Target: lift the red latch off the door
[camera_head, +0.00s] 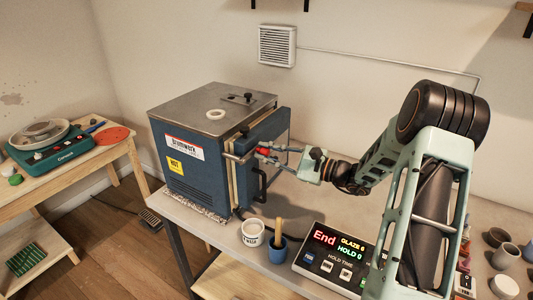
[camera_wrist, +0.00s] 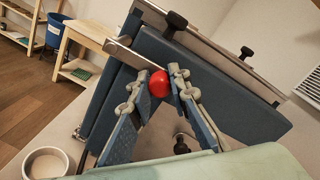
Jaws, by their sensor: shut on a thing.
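The blue kiln (camera_head: 190,150) stands on the left part of the table, its door (camera_head: 271,133) facing right. The red latch knob (camera_wrist: 159,84) sits at the end of a flat metal bar (camera_wrist: 128,53) in the wrist view. The knob also shows small in the head view (camera_head: 263,150), partly hidden by the fingers. My gripper (camera_wrist: 156,88) is shut on the red knob, with one finger on each side. In the head view, my gripper (camera_head: 270,155) reaches in from the right at the door's front. Whether the bar still touches its catch I cannot tell.
A black door handle (camera_head: 260,184) is just below my gripper. A white cup (camera_head: 252,232), a blue cup with sticks (camera_head: 277,250) and a controller (camera_head: 335,255) reading "End" stand in front. A white ring (camera_head: 216,114) lies on the kiln top. A pottery wheel (camera_head: 45,145) is at left.

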